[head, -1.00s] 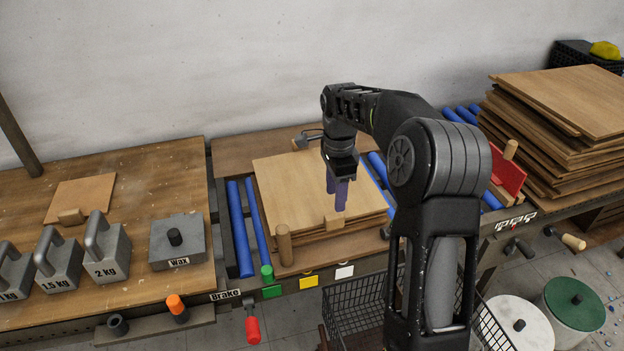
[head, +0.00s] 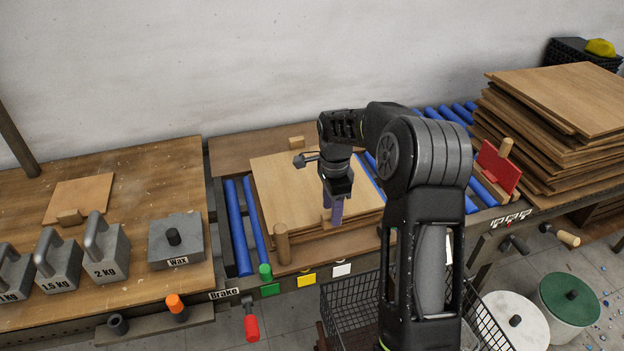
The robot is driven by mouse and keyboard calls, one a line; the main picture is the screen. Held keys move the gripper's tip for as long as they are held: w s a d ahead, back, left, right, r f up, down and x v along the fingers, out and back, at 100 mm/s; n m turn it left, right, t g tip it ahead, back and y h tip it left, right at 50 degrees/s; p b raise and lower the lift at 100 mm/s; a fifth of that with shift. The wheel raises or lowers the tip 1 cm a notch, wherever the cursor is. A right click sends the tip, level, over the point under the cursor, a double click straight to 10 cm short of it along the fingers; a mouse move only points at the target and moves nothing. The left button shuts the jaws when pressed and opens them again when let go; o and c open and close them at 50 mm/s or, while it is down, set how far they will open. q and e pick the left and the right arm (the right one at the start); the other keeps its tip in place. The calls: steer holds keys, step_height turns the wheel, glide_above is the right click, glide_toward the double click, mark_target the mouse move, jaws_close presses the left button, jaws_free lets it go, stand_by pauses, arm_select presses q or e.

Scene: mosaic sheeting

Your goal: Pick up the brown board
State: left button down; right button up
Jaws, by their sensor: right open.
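Brown boards lie in a low stack on the roller bench at the centre of the head view, and the top brown board (head: 285,190) is flat. A small wooden block (head: 328,225) sits at the stack's front edge. My right gripper (head: 333,212) is open and points down at the front right part of this stack, its purple fingers in front of the block. Whether the fingers touch the board or block I cannot tell. The arm hides the stack's right side. My left gripper is not in view.
A wooden peg (head: 281,245) stands at the stack's front left corner. A taller board stack (head: 560,95) stands at the right by a red plate (head: 498,168). Several grey weights (head: 107,250) and a wax box (head: 176,241) stand on the left table. A wire basket (head: 350,305) is below.

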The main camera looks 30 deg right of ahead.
step_height(320, 180, down, 2)
steer(key=shift+f, duration=0.1)
steer(key=shift+c, duration=0.5)
jaws_close()
stand_by(0.4)
stand_by(0.9)
